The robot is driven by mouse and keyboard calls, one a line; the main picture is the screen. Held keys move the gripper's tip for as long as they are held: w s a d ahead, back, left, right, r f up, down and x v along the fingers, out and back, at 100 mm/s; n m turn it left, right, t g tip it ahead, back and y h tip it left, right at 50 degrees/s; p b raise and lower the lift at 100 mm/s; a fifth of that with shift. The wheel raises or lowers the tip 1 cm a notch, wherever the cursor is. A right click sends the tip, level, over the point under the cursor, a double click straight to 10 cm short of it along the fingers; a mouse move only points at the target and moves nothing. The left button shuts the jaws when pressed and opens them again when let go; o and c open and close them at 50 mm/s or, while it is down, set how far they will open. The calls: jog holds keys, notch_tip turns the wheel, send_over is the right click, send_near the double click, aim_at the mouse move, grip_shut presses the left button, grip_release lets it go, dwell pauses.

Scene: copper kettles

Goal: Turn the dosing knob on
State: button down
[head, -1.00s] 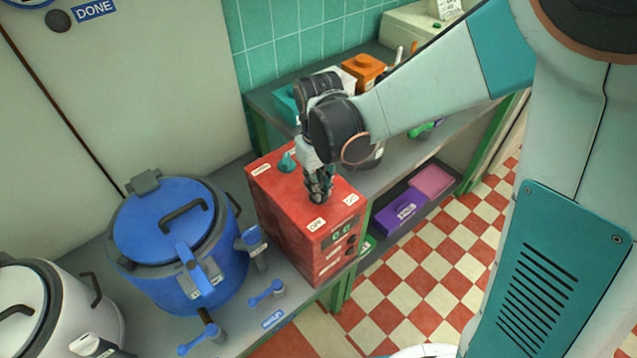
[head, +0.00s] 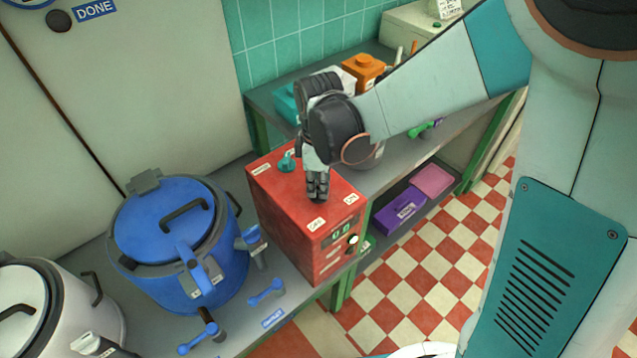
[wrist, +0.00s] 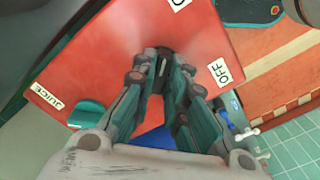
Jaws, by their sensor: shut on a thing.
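The red dosing box (head: 290,215) stands on the counter, with an OFF label (head: 317,224) and an ON label (head: 351,199) on top. My gripper (head: 317,197) points down onto the top between the back of the box and these labels. In the wrist view my gripper (wrist: 163,68) is shut on the dark dosing knob (wrist: 162,52), which shows just past the fingertips. In the head view the fingers hide the knob. The knob's exact pointing direction cannot be told. A pale, bright lamp (head: 352,241) shows on the box's front, near a green display (head: 341,231).
A teal knob (head: 287,161) by a JUICE label (head: 261,169) sits on the same box top. A blue kettle (head: 180,240) stands close on the left, with blue handles on the counter. An orange box (head: 363,70) and a purple bin (head: 400,212) are to the right.

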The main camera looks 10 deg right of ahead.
jog(key=shift+n, duration=0.5)
jog(key=c, duration=1.6)
grip_release()
